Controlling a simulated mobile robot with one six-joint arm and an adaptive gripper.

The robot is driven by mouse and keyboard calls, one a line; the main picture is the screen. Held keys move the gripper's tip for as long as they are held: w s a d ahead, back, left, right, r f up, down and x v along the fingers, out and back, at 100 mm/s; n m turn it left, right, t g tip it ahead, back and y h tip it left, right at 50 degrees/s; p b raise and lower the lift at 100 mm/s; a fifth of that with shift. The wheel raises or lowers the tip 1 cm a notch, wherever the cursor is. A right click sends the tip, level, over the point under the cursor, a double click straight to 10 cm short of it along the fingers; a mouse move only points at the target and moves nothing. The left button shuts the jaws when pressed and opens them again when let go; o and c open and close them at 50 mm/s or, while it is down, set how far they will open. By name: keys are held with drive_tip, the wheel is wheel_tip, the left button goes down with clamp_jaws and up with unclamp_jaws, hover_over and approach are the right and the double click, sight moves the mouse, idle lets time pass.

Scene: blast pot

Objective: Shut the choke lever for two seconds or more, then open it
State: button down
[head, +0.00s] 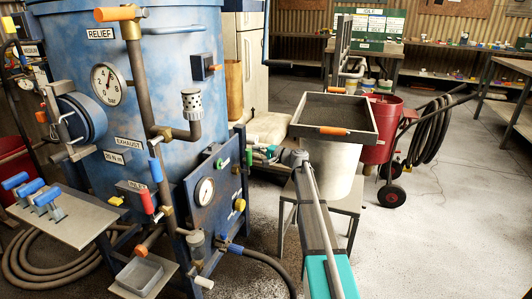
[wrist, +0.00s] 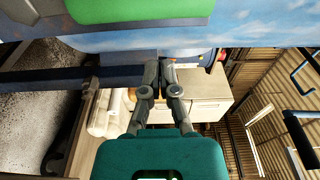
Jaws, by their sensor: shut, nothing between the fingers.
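The blue blast pot (head: 165,60) fills the left of the head view, with several coloured valve levers. I cannot read a label that names the choke lever. A blue-handled lever (head: 155,170) and a red-handled lever (head: 147,201) stand on its front pipe. In the wrist view my gripper (wrist: 162,64) is shut and empty. A large green part (wrist: 140,10) crosses the top there, apart from the fingertips.
A square grey tray (head: 333,113) on a pale bucket stands right of my gripper. A red wheeled pot (head: 380,130) with a coiled hose is behind it. A small shelf with blue levers (head: 45,198) juts out at left. The floor at right is clear.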

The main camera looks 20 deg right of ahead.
drive_tip(key=shift+s+a, duration=0.55)
drive_tip(key=shift+s, duration=0.25)
drive_tip(key=shift+s+a, duration=0.55)
drive_tip(key=shift+s, duration=0.25)
drive_tip(key=shift+s+a, duration=0.1)
drive_tip(key=shift+a, duration=0.1)
